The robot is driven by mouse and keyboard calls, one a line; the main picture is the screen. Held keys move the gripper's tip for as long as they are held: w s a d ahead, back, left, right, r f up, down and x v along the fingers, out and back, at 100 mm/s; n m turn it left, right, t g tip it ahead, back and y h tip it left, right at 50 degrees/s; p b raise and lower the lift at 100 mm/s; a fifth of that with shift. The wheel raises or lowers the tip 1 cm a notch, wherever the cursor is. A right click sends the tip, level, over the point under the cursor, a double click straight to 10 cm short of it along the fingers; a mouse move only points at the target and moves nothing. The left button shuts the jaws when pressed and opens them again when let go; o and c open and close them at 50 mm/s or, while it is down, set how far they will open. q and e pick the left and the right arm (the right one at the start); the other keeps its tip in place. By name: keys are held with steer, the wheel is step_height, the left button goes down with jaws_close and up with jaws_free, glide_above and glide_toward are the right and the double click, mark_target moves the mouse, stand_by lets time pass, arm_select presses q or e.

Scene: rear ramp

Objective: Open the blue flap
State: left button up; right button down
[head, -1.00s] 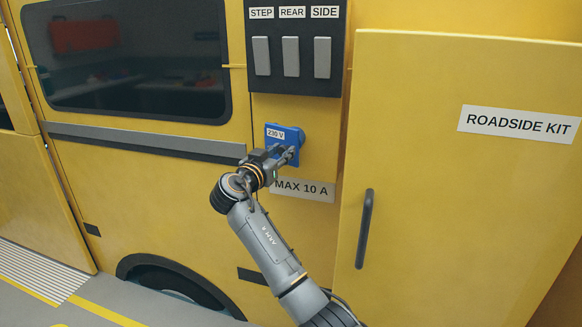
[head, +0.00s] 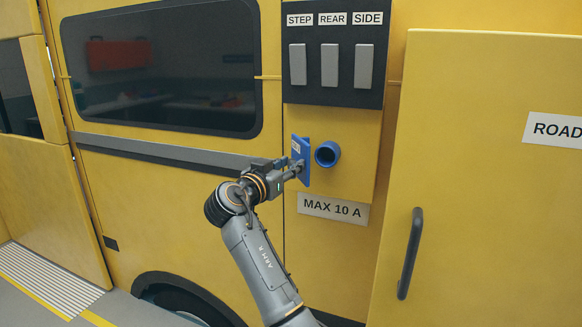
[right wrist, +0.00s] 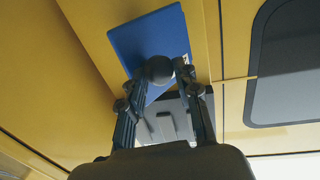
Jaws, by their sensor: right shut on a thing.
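The blue flap (head: 303,163) stands swung out to the left of the round blue socket (head: 327,154), which is uncovered on the yellow panel. In the right wrist view the flap (right wrist: 150,42) shows as a blue plate beyond the fingers. The right gripper's fingers (right wrist: 163,95) reach up to it around a dark round knob (right wrist: 159,69). My left gripper is not in view.
A white MAX 10 A label (head: 333,208) is below the socket. Above is a black panel (head: 335,90) with three grey switches. A yellow ROADSIDE KIT door with a dark handle (head: 410,253) is at the right. A dark window (head: 160,70) is at the left.

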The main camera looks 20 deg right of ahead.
steer(key=shift+w+d+r, duration=0.1)
steer(key=shift+r, duration=0.35)
steer(key=c, duration=1.2)
jaws_free()
steer(key=shift+o, duration=1)
steer(key=shift+w+d+f, duration=0.1)
steer(key=shift+w+f, duration=0.05)
steer(key=shift+w+d+f, duration=0.1)
steer(key=shift+f, duration=0.15)
steer(key=v, duration=1.2)
